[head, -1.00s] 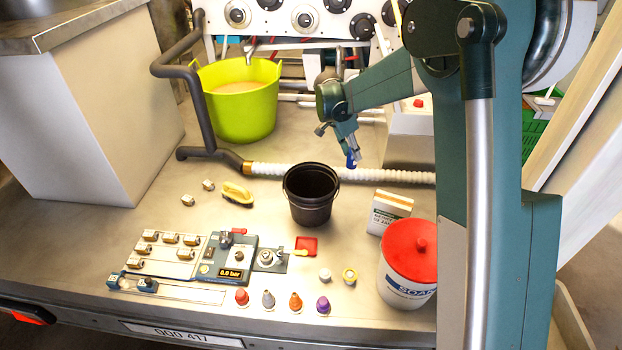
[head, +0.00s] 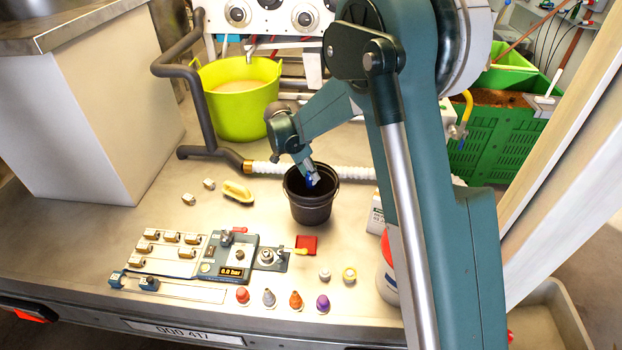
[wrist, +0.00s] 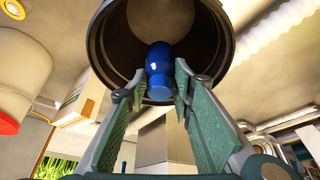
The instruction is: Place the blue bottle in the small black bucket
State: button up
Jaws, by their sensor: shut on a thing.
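The small black bucket (head: 310,210) stands upright on the metal deck in the head view. Its dark inside (wrist: 215,45) fills the top of the wrist view. My gripper (head: 311,178) points down at the bucket's mouth. It is shut on the blue bottle (wrist: 159,68), which sits between the two green-padded fingers (wrist: 160,85). In the head view only a small blue part of the bottle (head: 313,179) shows against the bucket's dark inside. I cannot tell how far below the rim the bottle reaches.
A lime-green tub (head: 235,95) stands behind to the left. A white ribbed hose (head: 265,168) runs behind the bucket. A yellow brush (head: 237,191) lies to its left. A fittings board (head: 230,258) and several small coloured cones (head: 295,300) lie in front. My arm partly hides a red-lidded tub.

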aim_at(311, 179)
jog(key=shift+f, duration=2)
notch_tip(311, 179, down, 6)
jog(key=shift+b, duration=0.35)
jog(key=shift+f, duration=0.25)
jog(key=shift+f, duration=1.75)
jog(key=shift+f+b, duration=0.15)
jog(key=shift+b, duration=0.2)
jog(key=o, duration=1)
jog(key=shift+c, duration=0.2)
jog(key=shift+r, duration=0.2)
